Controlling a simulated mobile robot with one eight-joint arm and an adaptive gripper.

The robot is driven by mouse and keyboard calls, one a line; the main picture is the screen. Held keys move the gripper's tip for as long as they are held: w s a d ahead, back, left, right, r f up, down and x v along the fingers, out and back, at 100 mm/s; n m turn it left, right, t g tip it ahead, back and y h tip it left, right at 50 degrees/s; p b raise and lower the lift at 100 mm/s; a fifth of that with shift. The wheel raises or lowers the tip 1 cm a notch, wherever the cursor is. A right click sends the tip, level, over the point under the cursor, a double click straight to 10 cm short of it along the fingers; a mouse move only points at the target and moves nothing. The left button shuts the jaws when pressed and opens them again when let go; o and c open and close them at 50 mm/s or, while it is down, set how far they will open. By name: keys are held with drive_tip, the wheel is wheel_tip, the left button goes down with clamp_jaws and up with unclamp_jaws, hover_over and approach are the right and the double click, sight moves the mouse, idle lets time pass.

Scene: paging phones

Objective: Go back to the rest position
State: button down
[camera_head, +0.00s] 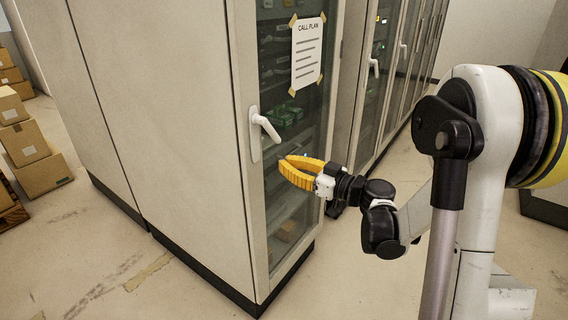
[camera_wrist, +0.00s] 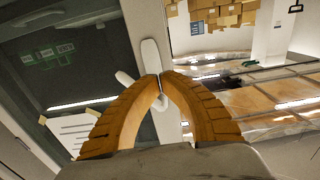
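My gripper (camera_head: 284,164) has two orange ribbed fingers and is in front of the glass cabinet door, below and to the right of the white door handle (camera_head: 265,128). In the wrist view the fingertips of my gripper (camera_wrist: 161,78) meet, with nothing seen between them. The white handle (camera_wrist: 150,55) shows behind the fingertips there and looks apart from them. The cabinet door (camera_head: 290,215) looks closed.
A call plan sheet (camera_head: 307,50) is taped to the glass. Green parts (camera_head: 286,115) sit inside the cabinet. More cabinets (camera_head: 385,60) stand in a row behind. Cardboard boxes (camera_head: 35,170) are stacked at the left. The floor (camera_head: 110,260) in front is clear.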

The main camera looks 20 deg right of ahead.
drive_tip(key=s+a+f+m+g+h, duration=0.1)
drive_tip(key=s+a+m+g+h, duration=0.3)
drive_tip(key=s+a, duration=0.5)
drive_tip(key=s+d+f+m+g+h, duration=0.1)
drive_tip(key=s+d+h, duration=0.1)
drive_tip(key=s, duration=0.7)
drive_tip(key=s+d+f+m+g+h, duration=0.2)
drive_tip(key=s+d+h, duration=0.1)
drive_tip(key=s, duration=0.6)
drive_tip(key=shift+s+d+h, duration=0.15)
drive_tip(key=shift+d+h, duration=0.05)
drive_tip(key=shift+h, duration=0.6)
drive_tip(key=shift+g, duration=0.3)
